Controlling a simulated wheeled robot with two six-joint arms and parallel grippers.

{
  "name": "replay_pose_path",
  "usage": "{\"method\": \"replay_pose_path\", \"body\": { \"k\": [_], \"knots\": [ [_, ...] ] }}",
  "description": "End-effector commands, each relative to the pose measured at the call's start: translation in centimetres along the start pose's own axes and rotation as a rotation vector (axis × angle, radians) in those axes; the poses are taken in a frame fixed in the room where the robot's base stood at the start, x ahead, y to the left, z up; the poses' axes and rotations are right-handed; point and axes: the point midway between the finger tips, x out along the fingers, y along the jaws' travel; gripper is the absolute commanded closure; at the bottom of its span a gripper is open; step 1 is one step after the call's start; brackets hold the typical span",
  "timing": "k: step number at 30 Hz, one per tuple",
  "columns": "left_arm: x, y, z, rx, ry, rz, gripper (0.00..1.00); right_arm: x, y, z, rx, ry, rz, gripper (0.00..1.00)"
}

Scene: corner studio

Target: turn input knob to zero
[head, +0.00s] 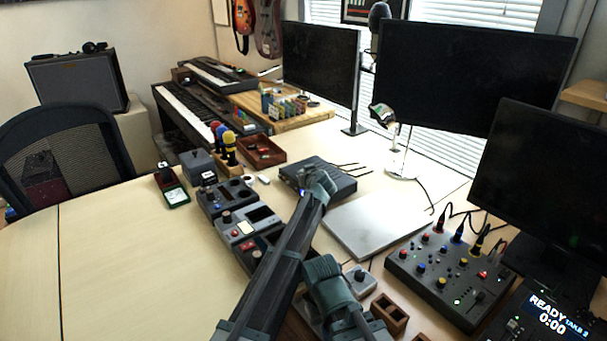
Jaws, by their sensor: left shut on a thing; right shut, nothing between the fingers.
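The audio interface, a low black box (338,181), lies on the desk in the middle of the head view with cables at its back. My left gripper (308,192) is at its front face, partly covered by my own wrist. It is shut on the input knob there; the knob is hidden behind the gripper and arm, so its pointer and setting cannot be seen. My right gripper (326,276) is lower in the view, over the near part of the desk, shut and empty. Its fingertips are hard to make out.
A closed silver laptop (370,222) lies right of the interface. A mixer (447,275) with coloured knobs stands further right. Several small pedal units (240,225) line the desk on the left. A wooden tray (258,152) stands behind. The desk at left (110,250) is clear.

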Motion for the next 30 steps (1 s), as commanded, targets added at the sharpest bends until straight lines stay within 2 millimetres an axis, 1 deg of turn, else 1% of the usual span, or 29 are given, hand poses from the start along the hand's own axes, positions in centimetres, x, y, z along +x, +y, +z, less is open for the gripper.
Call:
{"method": "replay_pose_path", "body": {
  "k": [1,14,15,19,20,30],
  "knots": [
    [-0.22,0.07,0.24,-0.006,-0.005,-0.004,1.00,0.03,0.00,0.00,0.000,0.000,0.000,1.00],
    [-0.28,0.06,0.31,-0.009,-0.006,-0.010,1.00,0.04,0.00,0.00,0.000,0.000,0.000,1.00],
    [-0.28,0.06,0.32,-0.009,-0.006,-0.010,0.65,0.04,0.00,0.00,0.000,0.000,0.000,1.00],
    [-0.23,0.04,0.25,-0.007,-0.004,-0.010,0.42,0.04,0.00,0.00,0.000,0.000,0.000,1.00],
    [-0.20,0.05,0.23,-0.007,-0.004,-0.010,0.39,0.04,0.00,0.00,0.000,0.000,0.000,1.00],
    [-0.11,-0.09,0.10,-0.002,-0.003,0.002,0.39,0.02,0.00,0.00,0.000,0.000,0.000,1.00]
  ]
}}
